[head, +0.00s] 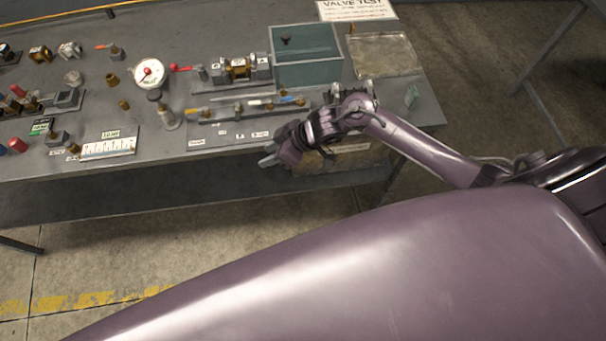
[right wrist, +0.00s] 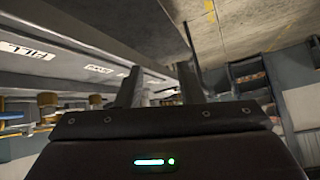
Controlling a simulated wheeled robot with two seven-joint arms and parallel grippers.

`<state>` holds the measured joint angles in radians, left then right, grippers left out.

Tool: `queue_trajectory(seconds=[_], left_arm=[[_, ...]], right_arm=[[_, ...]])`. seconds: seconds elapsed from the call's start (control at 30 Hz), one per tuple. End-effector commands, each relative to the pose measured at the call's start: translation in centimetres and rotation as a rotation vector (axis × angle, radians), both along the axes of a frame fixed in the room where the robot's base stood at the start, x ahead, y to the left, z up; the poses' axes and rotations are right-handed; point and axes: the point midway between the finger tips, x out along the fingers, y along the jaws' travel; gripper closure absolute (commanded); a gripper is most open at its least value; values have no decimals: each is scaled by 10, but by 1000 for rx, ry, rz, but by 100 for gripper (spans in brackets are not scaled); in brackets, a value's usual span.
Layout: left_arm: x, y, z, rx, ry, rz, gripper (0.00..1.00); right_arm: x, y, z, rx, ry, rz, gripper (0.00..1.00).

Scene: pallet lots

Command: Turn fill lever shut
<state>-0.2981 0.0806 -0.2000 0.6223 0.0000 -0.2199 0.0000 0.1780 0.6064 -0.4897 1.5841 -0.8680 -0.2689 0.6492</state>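My right gripper (head: 270,156) is at the front edge of the bench, just in front of a row of small labels. In the right wrist view its two fingers (right wrist: 160,86) stand apart with nothing between them. A low valve manifold (head: 245,110) lies behind the labels, with slim levers, one yellow-tipped (head: 191,111) and one blue-tipped (head: 285,99). The gripper is apart from these levers. In the right wrist view a label (right wrist: 27,50), seemingly reading FILL upside down, is at the left. I cannot tell for sure which lever is the fill lever. My left gripper is not in view.
A shallow tray (head: 384,54) is at the right. Loose fittings and a white scale card (head: 110,146) are at the left.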

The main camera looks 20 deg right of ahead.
Motion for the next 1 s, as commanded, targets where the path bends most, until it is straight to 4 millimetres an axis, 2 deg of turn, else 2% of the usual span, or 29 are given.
queue_trajectory(seconds=[0.03, 0.47, 1.0], left_arm=[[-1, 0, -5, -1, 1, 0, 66], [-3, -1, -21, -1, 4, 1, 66], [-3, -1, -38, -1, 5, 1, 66]], right_arm=[[1, -2, -14, 4, 8, -23, 66], [2, -25, -95, 4, 36, -182, 66], [-25, -56, -193, -47, 93, -347, 66]])
